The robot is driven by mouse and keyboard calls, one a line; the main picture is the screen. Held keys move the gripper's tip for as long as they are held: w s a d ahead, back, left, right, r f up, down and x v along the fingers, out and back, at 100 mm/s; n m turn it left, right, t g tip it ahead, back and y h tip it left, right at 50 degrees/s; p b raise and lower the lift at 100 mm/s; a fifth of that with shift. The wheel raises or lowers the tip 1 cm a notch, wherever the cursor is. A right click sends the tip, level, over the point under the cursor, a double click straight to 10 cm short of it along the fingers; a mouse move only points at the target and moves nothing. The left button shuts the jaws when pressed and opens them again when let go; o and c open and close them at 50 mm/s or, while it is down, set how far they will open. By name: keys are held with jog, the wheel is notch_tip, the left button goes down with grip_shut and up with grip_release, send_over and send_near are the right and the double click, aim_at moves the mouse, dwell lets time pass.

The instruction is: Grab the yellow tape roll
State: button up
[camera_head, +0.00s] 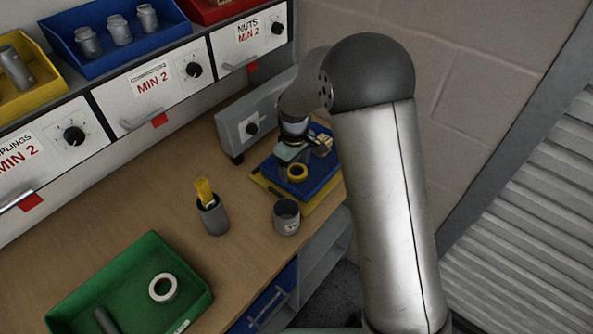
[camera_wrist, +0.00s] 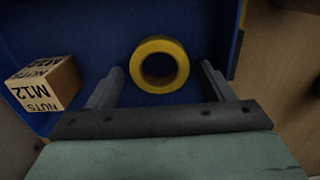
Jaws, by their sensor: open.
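The yellow tape roll (camera_head: 297,172) lies flat in a blue tray (camera_head: 325,181) on the workbench. In the wrist view the yellow tape roll (camera_wrist: 160,44) shows as a ring with a dark hole, just beyond and between my fingertips. My gripper (camera_wrist: 161,72) is open and empty, with one finger to each side of the roll's near edge. In the head view my gripper (camera_head: 287,158) is over the tray and partly hidden by my arm.
A box marked NUTS M12 (camera_wrist: 45,84) stands left of my gripper in the blue tray. A grey cup (camera_head: 286,217), a grey holder (camera_head: 213,215) with a yellow item, and a green tray (camera_head: 130,262) with a white ring are on the bench. A grey box (camera_head: 240,125) stands behind.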

jog(key=c, duration=1)
jog(key=shift+c, duration=0.2)
jog(key=shift+r, duration=0.1)
